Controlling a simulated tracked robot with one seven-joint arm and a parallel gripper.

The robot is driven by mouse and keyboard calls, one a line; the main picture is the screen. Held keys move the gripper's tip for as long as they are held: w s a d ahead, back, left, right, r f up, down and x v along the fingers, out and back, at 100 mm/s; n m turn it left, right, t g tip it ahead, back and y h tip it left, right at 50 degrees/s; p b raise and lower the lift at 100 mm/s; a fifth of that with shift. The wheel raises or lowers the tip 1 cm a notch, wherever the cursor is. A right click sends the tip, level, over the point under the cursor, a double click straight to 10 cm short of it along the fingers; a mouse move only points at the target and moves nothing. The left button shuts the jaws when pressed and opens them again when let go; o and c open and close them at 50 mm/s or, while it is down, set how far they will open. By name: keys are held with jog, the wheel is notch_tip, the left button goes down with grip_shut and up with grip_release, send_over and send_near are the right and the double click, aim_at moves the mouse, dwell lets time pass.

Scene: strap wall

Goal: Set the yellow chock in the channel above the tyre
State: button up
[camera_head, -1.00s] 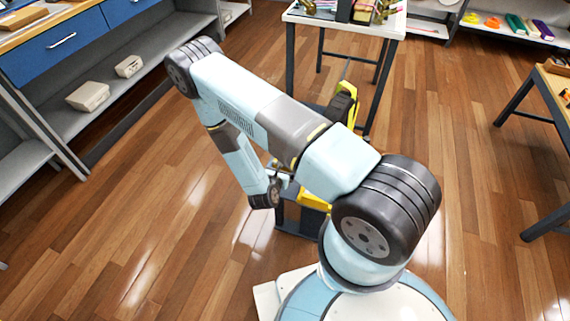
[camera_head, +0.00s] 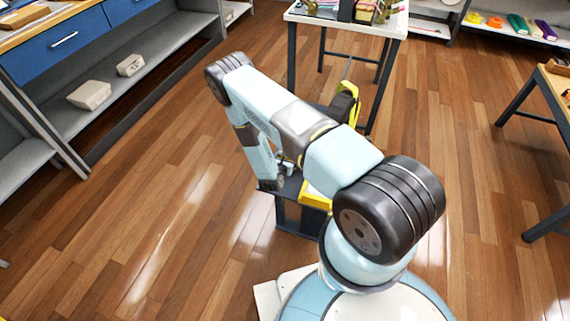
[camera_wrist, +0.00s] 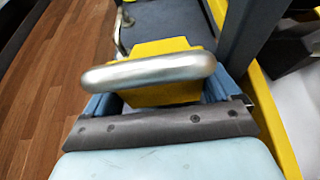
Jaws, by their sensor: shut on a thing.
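The yellow chock (camera_wrist: 158,48) fills the middle of the wrist view, with a thick silver bar across it. My gripper (camera_wrist: 160,92) is shut on it, one blue finger at each side. The chock is over or against a dark grey surface (camera_wrist: 178,18); I cannot tell whether they touch. In the head view my arm hides most of the gripper, which is low beside a dark stand (camera_head: 290,213) with yellow parts. I cannot make out the tyre or the channel clearly.
A dark grey post (camera_wrist: 250,45) and a yellow strip (camera_wrist: 272,120) stand close on the right in the wrist view. A bent metal rod (camera_wrist: 121,35) is at upper left. A white-topped table (camera_head: 345,20) stands behind the stand. Wooden floor (camera_head: 150,200) is clear on the left.

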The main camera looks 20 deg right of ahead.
jog(key=shift+f, duration=1.5)
jog(key=o, duration=1)
jog(key=shift+o, duration=0.2)
